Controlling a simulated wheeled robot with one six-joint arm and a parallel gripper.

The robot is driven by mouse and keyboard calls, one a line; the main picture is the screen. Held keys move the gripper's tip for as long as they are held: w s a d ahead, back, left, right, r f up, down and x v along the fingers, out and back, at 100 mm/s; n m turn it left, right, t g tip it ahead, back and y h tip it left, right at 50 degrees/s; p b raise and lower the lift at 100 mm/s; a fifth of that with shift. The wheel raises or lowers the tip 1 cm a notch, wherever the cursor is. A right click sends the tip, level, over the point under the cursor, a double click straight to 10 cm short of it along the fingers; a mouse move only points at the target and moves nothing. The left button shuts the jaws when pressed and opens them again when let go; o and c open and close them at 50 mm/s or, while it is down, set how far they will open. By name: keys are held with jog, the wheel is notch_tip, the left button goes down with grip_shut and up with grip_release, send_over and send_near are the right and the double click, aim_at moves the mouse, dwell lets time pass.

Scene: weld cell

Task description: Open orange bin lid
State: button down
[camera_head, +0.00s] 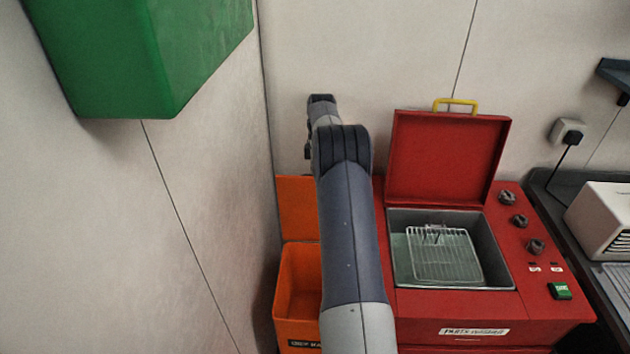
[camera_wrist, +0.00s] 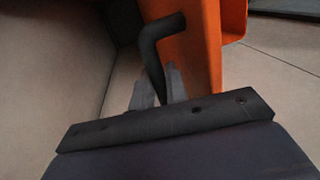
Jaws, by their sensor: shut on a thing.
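The orange bin (camera_head: 298,315) stands at the lower middle of the head view, partly behind my arm. Its open top shows the inside. The orange lid (camera_head: 296,207) stands raised at the back of the bin, with its right part hidden by my arm. In the wrist view, a bent black handle (camera_wrist: 152,50) joins an orange panel (camera_wrist: 198,60), which seems to be the lid. My gripper (camera_wrist: 157,84) is shut on this handle, one grey finger on each side. The fingers are not clear in the head view.
A red parts washer (camera_head: 410,306) with its lid up and a wire basket (camera_head: 440,256) inside stands right of the bin. A green box (camera_head: 150,55) hangs at upper left. Walls are close behind and left of the bin. A dark bench (camera_head: 560,205) is at far right.

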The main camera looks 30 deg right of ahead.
jog(key=shift+w+d+f, duration=0.35)
jog(key=shift+w+f, duration=0.25)
jog(key=shift+w, duration=0.1)
jog(key=c, duration=1.6)
grip_release()
jog(key=shift+w, duration=0.2)
jog(key=shift+o, duration=1)
jog(key=shift+d+r, duration=0.15)
jog(key=shift+r, duration=0.45)
notch_tip(320, 180, up, 6)
jog(key=w, duration=0.1)
jog(key=shift+d+r, duration=0.2)
jog(key=shift+d, duration=0.15)
jog(key=shift+f, duration=0.15)
